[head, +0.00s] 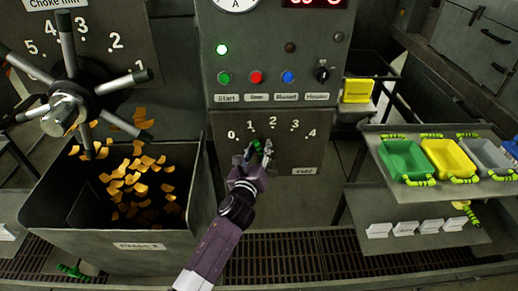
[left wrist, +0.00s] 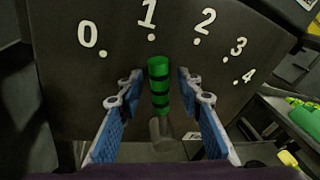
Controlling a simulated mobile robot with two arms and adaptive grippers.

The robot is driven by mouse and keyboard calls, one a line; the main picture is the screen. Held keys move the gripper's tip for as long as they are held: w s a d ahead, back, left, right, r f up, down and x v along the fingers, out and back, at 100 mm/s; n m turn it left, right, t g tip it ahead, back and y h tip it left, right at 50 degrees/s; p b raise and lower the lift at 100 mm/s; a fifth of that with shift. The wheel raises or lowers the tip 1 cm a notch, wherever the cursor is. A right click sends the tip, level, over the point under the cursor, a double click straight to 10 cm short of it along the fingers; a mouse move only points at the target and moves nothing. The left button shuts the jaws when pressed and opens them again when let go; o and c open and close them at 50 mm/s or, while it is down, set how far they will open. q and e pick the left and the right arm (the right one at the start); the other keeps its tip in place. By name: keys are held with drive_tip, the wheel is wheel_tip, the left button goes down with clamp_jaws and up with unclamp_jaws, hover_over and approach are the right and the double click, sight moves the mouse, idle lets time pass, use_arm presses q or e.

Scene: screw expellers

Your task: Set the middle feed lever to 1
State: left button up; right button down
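The middle feed lever has a green handle with black bands and sits on the dark panel below the button box, largely covered by my gripper in the head view (head: 256,145). In the left wrist view its handle (left wrist: 159,85) points up, close to the dot under the 1 and well away from the 0 and 2 dots. My left gripper (head: 259,151) is open around the handle, with one blue finger on each side and visible gaps between. The lever's grey base is partly visible below the handle. My right gripper is not in view.
A choke wheel (head: 68,98) with several spokes and a bin (head: 120,240) of orange chips are at left. Above the dial is a button panel (head: 270,85). At right, a shelf (head: 375,165) holds green, yellow and grey trays.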

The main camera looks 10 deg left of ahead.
use_arm(q)
drive_tip(key=shift+s, duration=0.35)
drive_tip(key=s+r, duration=0.1)
drive_tip(key=s, duration=1)
drive_tip(key=shift+s+d, duration=0.15)
drive_tip(key=shift+d, duration=0.05)
